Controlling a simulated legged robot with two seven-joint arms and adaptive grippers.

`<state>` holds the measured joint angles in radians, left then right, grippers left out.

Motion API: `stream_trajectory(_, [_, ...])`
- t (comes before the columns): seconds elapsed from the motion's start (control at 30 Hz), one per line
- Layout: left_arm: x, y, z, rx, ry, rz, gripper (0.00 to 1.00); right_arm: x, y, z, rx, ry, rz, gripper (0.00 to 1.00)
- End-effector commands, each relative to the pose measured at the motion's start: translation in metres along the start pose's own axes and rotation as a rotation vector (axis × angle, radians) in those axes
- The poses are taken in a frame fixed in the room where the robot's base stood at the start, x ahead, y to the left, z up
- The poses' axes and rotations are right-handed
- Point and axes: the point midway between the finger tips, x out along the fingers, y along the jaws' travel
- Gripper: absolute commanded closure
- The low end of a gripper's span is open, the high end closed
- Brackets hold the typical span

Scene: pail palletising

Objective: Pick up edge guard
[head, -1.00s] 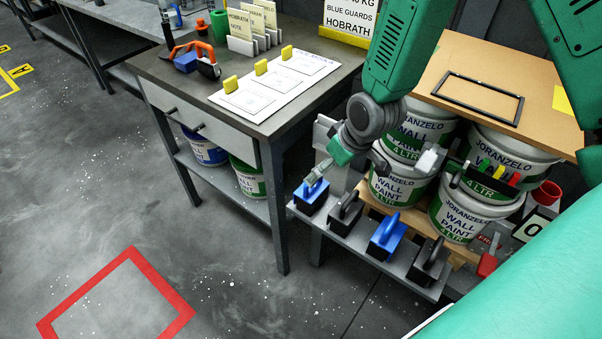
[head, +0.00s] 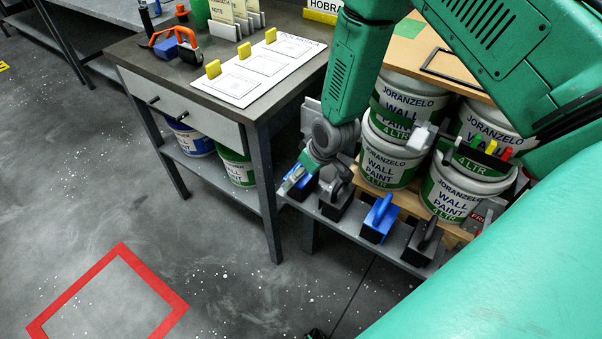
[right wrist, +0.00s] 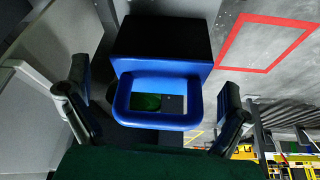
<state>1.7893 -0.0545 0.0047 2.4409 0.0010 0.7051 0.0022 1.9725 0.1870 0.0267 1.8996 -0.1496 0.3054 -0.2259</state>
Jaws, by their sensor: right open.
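Edge guards stand in a row on the grey lower shelf beside the table: a blue-handled one (head: 306,192) at the left end, a black one (head: 337,201), another blue one (head: 379,219) and another black one (head: 422,243). My right gripper (head: 297,178) is over the left-end blue guard and partly covers it. In the right wrist view that guard's blue looped handle (right wrist: 158,121) lies between the spread fingers of my right gripper (right wrist: 155,102), with a gap on both sides. Its black body lies beyond the handle. My left gripper is not in view.
Paint pails (head: 388,160) stand stacked on a wooden pallet right behind the guards. A table (head: 190,88) with a white sheet and yellow clips is at the left. A red floor outline (head: 150,275) lies at lower left, on open floor.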

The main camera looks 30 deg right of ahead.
Motion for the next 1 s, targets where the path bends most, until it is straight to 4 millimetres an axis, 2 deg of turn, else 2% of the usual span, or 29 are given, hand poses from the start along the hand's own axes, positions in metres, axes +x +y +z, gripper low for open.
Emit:
stream_trajectory(0.1, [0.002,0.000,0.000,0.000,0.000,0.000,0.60,0.007,0.000,0.000,0.000,0.000,0.000,0.00])
stream_trajectory(0.3, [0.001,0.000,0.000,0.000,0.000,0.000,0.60,0.007,0.000,0.000,0.000,0.000,0.000,0.00])
stream_trajectory(0.33, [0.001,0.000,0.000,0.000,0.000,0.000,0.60,0.007,0.000,0.000,0.000,0.000,0.000,0.07])
stream_trajectory(0.4, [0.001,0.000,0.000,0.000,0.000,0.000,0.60,0.007,0.000,0.000,0.000,0.000,0.000,0.32])
stream_trajectory(0.47, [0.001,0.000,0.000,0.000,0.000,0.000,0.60,0.007,0.000,0.000,0.000,0.000,0.000,0.51])
stream_trajectory(0.77, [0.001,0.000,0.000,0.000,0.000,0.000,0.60,0.006,0.000,0.000,0.000,0.000,0.000,0.52])
stream_trajectory(0.8, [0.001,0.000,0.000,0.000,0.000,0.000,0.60,0.004,0.000,-0.001,0.000,0.000,0.000,0.56])
stream_trajectory(0.83, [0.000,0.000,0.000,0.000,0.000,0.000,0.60,0.002,0.000,-0.003,0.000,0.001,0.000,0.57])
stream_trajectory(0.9, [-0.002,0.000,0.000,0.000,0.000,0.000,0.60,-0.007,0.000,-0.007,0.000,0.003,0.000,0.70])
stream_trajectory(1.0, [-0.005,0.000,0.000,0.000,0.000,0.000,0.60,-0.025,0.000,-0.015,0.000,0.004,0.001,0.70])
